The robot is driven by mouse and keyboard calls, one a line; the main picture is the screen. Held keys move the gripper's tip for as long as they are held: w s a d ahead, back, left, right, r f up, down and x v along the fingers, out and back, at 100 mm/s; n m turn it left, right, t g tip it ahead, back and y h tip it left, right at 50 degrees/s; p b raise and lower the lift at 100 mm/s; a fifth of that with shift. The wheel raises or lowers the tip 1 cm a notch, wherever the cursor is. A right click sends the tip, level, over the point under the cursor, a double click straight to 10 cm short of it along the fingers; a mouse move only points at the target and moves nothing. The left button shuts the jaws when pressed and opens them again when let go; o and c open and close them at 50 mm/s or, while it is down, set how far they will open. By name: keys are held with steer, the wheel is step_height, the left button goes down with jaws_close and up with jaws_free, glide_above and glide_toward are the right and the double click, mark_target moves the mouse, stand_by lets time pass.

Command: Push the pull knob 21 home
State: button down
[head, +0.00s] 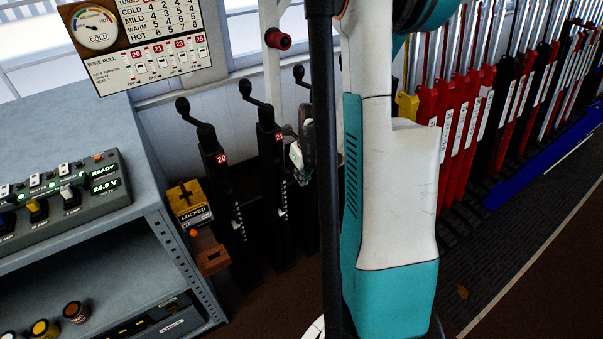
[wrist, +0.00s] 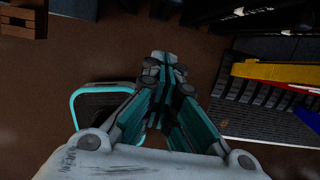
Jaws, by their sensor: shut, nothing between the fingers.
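The black post marked 21 (head: 271,165) stands in the head view, just left of my arm, with a black crank handle (head: 257,103) on top. I cannot make out its pull knob for certain; it may be hidden by my gripper. My gripper (head: 299,160) is beside the upper part of this post, on its right, partly covered by my arm. Contact cannot be told. In the wrist view my gripper (wrist: 165,66) points over brown floor, with its fingers together and nothing held between them.
Post 20 (head: 218,190) stands to the left, near a yellow box marked LOCKED (head: 189,203). A grey shelf (head: 110,220) with a control panel fills the left. A dark red knob (head: 278,39) is on a white upright above. Red levers (head: 450,130) line the right.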

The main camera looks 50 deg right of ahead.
mark_target(288, 175)
steer(key=w+d+f+b, duration=0.1)
steer(key=w+f+b, duration=0.2)
steer(key=w+f, duration=0.2)
steer(key=shift+d, duration=0.15)
steer(key=shift+w+f, duration=0.1)
steer(key=shift+w+d, duration=0.2)
steer(key=shift+w, duration=0.55)
steer(key=shift+w+d, duration=0.15)
steer(key=shift+w, duration=0.6)
steer(key=shift+s, duration=0.1)
